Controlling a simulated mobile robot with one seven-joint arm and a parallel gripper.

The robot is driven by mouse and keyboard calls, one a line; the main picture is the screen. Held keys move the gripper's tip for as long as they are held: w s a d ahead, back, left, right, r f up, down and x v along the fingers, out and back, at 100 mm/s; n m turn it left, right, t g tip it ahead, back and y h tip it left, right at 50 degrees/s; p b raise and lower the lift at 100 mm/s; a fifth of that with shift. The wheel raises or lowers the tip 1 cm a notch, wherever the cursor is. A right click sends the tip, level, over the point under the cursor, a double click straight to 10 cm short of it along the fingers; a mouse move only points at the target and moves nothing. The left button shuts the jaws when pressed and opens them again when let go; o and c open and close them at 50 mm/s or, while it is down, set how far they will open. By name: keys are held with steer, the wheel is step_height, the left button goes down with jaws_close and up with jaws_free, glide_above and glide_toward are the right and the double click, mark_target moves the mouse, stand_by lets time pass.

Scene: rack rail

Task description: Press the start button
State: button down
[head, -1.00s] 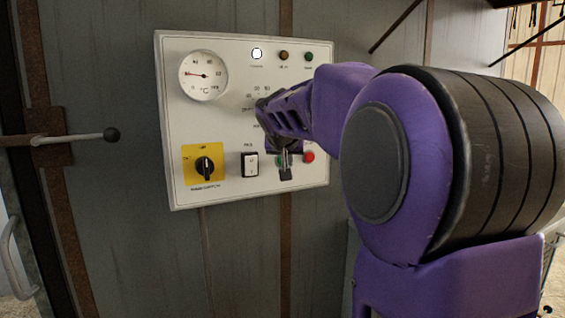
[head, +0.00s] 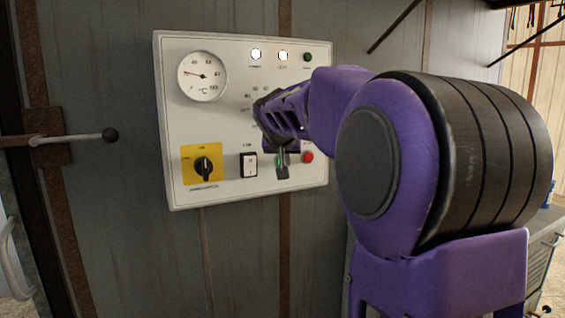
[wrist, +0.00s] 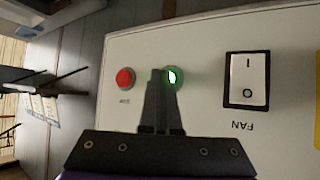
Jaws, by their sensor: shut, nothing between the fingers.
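The start button is green and lit in the wrist view (wrist: 174,75), on a white control panel (head: 225,120). My gripper (wrist: 160,75) is shut and empty, its fingertips at the left edge of the green button and partly covering it. I cannot tell whether they touch it. In the head view my gripper (head: 282,170) is in front of the panel's lower right, with the green button (head: 279,161) mostly hidden behind it. The red stop button (wrist: 125,78) is just beside the fingers; it also shows in the head view (head: 307,157). Two indicator lamps (head: 283,56) at the top glow.
A white fan rocker switch (head: 249,165) and a yellow rotary switch (head: 204,166) are left of the gripper on the panel. A round temperature gauge (head: 202,76) is at upper left. A door lever (head: 75,139) sticks out left of the panel.

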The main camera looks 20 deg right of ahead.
steer(key=shift+s, duration=0.85)
steer(key=s, duration=0.5)
steer(key=shift+d, duration=0.15)
stand_by(0.6)
